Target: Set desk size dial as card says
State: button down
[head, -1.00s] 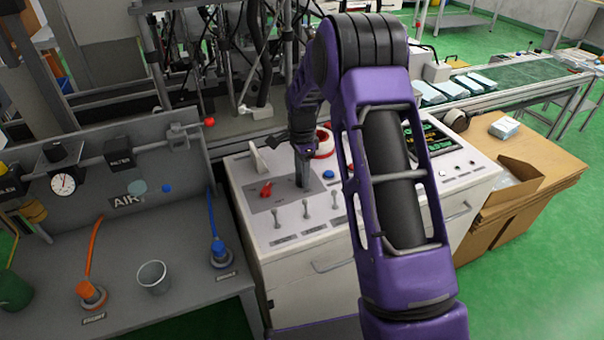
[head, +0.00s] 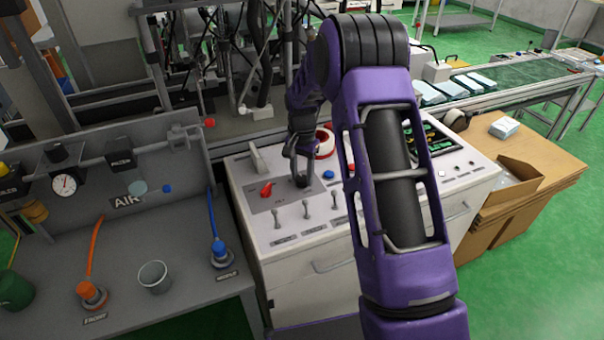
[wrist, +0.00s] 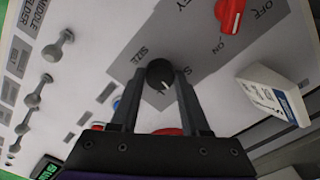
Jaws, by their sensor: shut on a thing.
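The size dial is a round black knob (wrist: 160,74) on a grey panel patch, with a white pointer mark facing my gripper's side in the wrist view. "SIZE" and a partly hidden letter, perhaps S, are printed near it. My gripper (wrist: 159,88) is shut on the dial, one finger on each side. In the head view my gripper (head: 298,163) stands over the dial (head: 301,182). A white standing card (wrist: 273,94) with small blue print is beside the panel patch; its text is too small to read. It also shows in the head view (head: 257,157).
A red switch (wrist: 230,14) marked OFF and ON is close to the dial. Several grey levers (wrist: 42,73) line the desk edge.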

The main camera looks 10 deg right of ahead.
aim_at(302, 178)
jog(key=n, duration=0.5)
jog(key=shift+n, duration=0.3)
jog(key=shift+n+p, duration=0.35)
jog(key=shift+n, duration=1.85)
jog(key=shift+c, duration=1.9)
grip_release()
notch_tip(302, 178, up, 18)
jog(key=p, duration=0.1)
jog(key=shift+f+p, duration=0.25)
jog(key=shift+p, duration=0.05)
